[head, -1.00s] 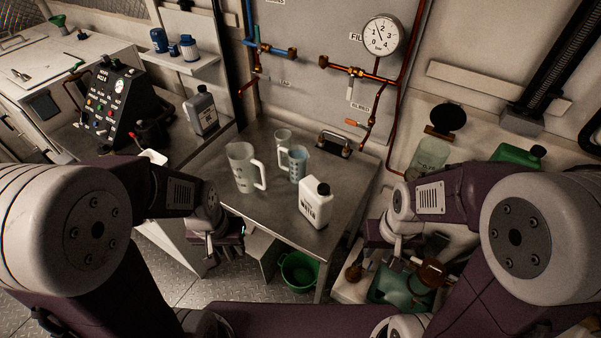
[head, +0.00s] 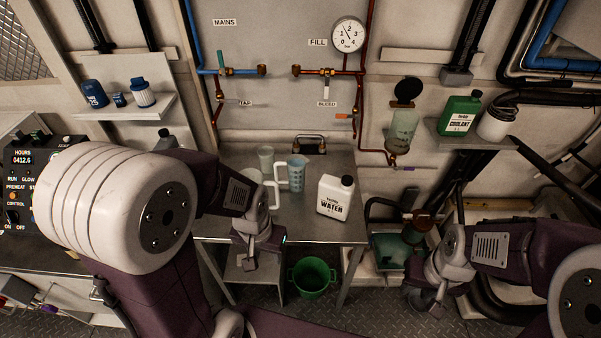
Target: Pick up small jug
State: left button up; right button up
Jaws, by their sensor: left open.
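The small jug (head: 297,176), bluish and translucent with measuring marks, stands upright on the metal table (head: 310,230). Its handle points left. A larger clear jug (head: 255,182) stands to its left, partly hidden by my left arm. A clear beaker (head: 266,158) stands behind. A white water bottle (head: 334,198) stands right of the small jug. My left gripper (head: 250,262) is open, in front of and left of the small jug, apart from it. My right gripper (head: 428,302) hangs at lower right, away from the jug; its jaws are too unclear to read.
A green bucket (head: 312,278) sits on the floor below the table. A gauge (head: 348,35) and pipes are on the wall behind. A green coolant can (head: 460,115) stands on the right shelf. The table's front right is bare.

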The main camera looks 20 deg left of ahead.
aim_at(295, 163)
jog(key=i+j+z, duration=0.15)
jog(key=j+z, duration=1.1)
jog(key=j, duration=0.25)
